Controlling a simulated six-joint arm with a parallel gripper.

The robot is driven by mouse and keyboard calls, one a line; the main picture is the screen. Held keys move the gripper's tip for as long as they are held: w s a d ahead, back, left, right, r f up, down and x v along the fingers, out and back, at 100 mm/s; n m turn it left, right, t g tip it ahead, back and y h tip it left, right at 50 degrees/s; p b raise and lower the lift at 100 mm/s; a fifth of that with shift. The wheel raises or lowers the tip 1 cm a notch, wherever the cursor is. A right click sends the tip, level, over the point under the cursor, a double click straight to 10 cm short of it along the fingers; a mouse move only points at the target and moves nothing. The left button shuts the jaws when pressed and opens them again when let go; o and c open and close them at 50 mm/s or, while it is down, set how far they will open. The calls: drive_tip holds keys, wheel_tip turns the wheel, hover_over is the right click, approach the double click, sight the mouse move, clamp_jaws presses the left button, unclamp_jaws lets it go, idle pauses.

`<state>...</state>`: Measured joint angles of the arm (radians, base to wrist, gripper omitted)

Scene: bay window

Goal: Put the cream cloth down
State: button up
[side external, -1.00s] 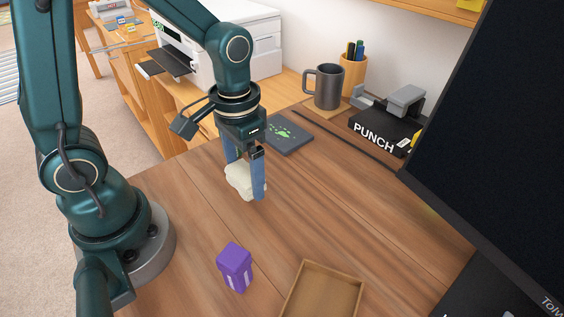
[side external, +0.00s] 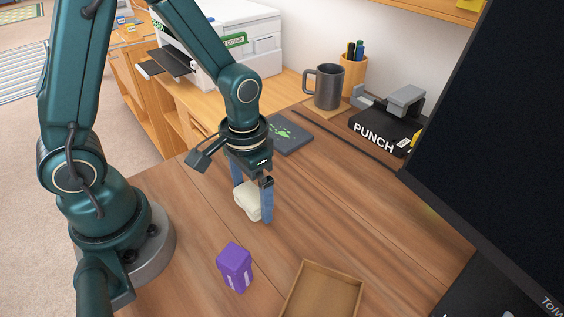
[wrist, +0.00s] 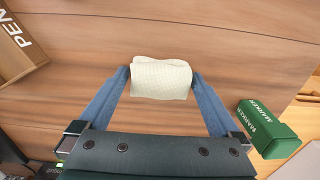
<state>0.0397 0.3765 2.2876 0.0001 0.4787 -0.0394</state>
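The cream cloth (side external: 249,203) is a folded, soft bundle between the two blue fingers of my gripper (side external: 254,205). In the wrist view, the cloth (wrist: 160,78) spans the gap between the fingertips (wrist: 160,74) and meets both of them. My gripper points down and is shut on the cloth, low over the wooden desk (side external: 330,215). I cannot tell whether the cloth's underside touches the desk. The near finger hides part of the cloth in the side view.
A purple box (side external: 235,267) and an open brown tray (side external: 318,268) stand toward the front. A green marker box (wrist: 267,130) is right of my gripper in the wrist view. A dark notebook (side external: 290,136), mug (side external: 327,88) and monitor (side external: 500,130) stand farther off. Desk right of the cloth is clear.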

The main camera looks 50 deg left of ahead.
sight(252, 194)
drive_tip(key=shift+r, duration=0.1)
wheel_tip(252, 194, up, 12)
drive_tip(key=s+r+t, duration=0.3)
drive_tip(key=s+t, duration=0.2)
drive_tip(key=shift+s+a+r+t, duration=0.15)
drive_tip(key=shift+s+a+t, duration=0.15)
drive_tip(key=shift+a, duration=0.15)
idle(0.4)
drive_tip(key=shift+w, duration=0.1)
idle(0.9)
